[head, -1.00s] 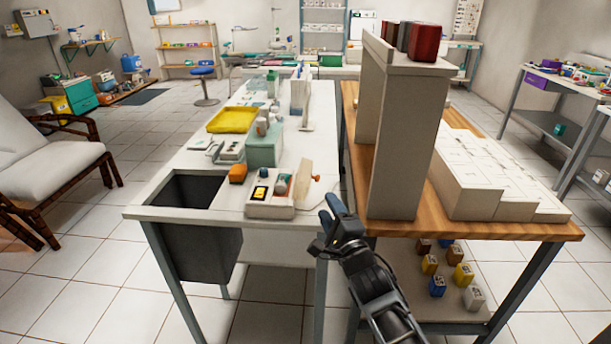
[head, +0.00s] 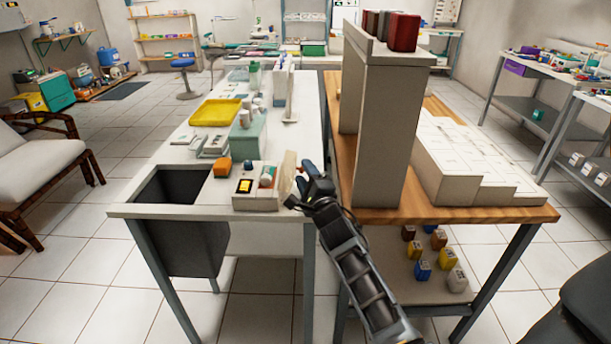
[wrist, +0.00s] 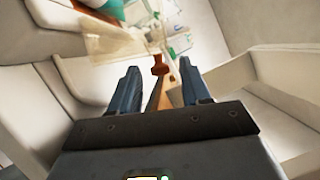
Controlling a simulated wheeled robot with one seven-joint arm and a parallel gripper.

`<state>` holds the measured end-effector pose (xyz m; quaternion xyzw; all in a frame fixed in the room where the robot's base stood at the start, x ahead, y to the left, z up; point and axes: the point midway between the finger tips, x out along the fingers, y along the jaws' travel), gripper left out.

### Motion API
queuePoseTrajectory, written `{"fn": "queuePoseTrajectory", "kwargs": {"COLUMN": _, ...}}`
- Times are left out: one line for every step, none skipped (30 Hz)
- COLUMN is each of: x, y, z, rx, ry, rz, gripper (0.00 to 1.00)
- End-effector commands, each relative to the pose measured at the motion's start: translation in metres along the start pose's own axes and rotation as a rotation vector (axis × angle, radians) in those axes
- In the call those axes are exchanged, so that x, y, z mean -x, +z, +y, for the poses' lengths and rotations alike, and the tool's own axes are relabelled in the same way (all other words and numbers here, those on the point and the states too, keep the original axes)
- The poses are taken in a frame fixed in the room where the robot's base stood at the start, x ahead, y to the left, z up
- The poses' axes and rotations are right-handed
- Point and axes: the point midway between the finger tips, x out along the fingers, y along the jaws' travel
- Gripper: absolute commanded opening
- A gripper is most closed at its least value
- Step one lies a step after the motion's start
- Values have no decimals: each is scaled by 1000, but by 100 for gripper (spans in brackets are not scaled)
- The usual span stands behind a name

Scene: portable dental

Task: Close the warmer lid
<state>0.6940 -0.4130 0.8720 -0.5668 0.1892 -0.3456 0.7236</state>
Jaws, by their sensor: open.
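The warmer (head: 255,202) is a small light box at the near edge of the white counter, with a yellow-and-black panel on it. Its beige lid (head: 287,172) stands raised on the right side, open. In the wrist view the lid (wrist: 112,42) is a pale panel, with an orange-brown knob (wrist: 160,64) between and beyond my fingertips. My gripper (head: 303,182) is open, just right of the lid, and hides the knob in the head view. It also shows in the wrist view (wrist: 159,72). I cannot tell whether it touches the knob.
A tall beige shelf unit (head: 385,140) stands close to the right on a wooden table (head: 470,213), beside stepped white boxes (head: 475,165). An orange block (head: 223,167), a green box (head: 248,136) and a yellow tray (head: 215,112) sit on the counter behind the warmer.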

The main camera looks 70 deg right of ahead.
Motion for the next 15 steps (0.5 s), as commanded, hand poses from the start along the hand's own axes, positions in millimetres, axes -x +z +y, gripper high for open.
{"fn": "queuePoseTrajectory", "kwargs": {"x": 0, "y": 0, "z": 0, "rx": 0, "ry": 0, "rz": 0, "gripper": 47}}
{"fn": "queuePoseTrajectory", "kwargs": {"x": 0, "y": 0, "z": 0, "rx": 0, "ry": 0, "rz": 0, "gripper": 47}}
{"fn": "queuePoseTrajectory", "kwargs": {"x": 0, "y": 0, "z": 0, "rx": 0, "ry": 0, "rz": 0, "gripper": 47}}
{"fn": "queuePoseTrajectory", "kwargs": {"x": 0, "y": 0, "z": 0, "rx": 0, "ry": 0, "rz": 0, "gripper": 44}}
{"fn": "queuePoseTrajectory", "kwargs": {"x": 0, "y": 0, "z": 0, "rx": 0, "ry": 0, "rz": 0, "gripper": 41}}
{"fn": "queuePoseTrajectory", "kwargs": {"x": 0, "y": 0, "z": 0, "rx": 0, "ry": 0, "rz": 0, "gripper": 38}}
{"fn": "queuePoseTrajectory", "kwargs": {"x": 0, "y": 0, "z": 0, "rx": 0, "ry": 0, "rz": 0, "gripper": 35}}
{"fn": "queuePoseTrajectory", "kwargs": {"x": 0, "y": 0, "z": 0, "rx": 0, "ry": 0, "rz": 0, "gripper": 32}}
{"fn": "queuePoseTrajectory", "kwargs": {"x": 0, "y": 0, "z": 0, "rx": 0, "ry": 0, "rz": 0, "gripper": 28}}
{"fn": "queuePoseTrajectory", "kwargs": {"x": 0, "y": 0, "z": 0, "rx": 0, "ry": 0, "rz": 0, "gripper": 25}}
{"fn": "queuePoseTrajectory", "kwargs": {"x": 0, "y": 0, "z": 0, "rx": 0, "ry": 0, "rz": 0, "gripper": 22}}
{"fn": "queuePoseTrajectory", "kwargs": {"x": 0, "y": 0, "z": 0, "rx": 0, "ry": 0, "rz": 0, "gripper": 18}}
{"fn": "queuePoseTrajectory", "kwargs": {"x": 0, "y": 0, "z": 0, "rx": 0, "ry": 0, "rz": 0, "gripper": 16}}
{"fn": "queuePoseTrajectory", "kwargs": {"x": 0, "y": 0, "z": 0, "rx": 0, "ry": 0, "rz": 0, "gripper": 13}}
{"fn": "queuePoseTrajectory", "kwargs": {"x": 0, "y": 0, "z": 0, "rx": 0, "ry": 0, "rz": 0, "gripper": 9}}
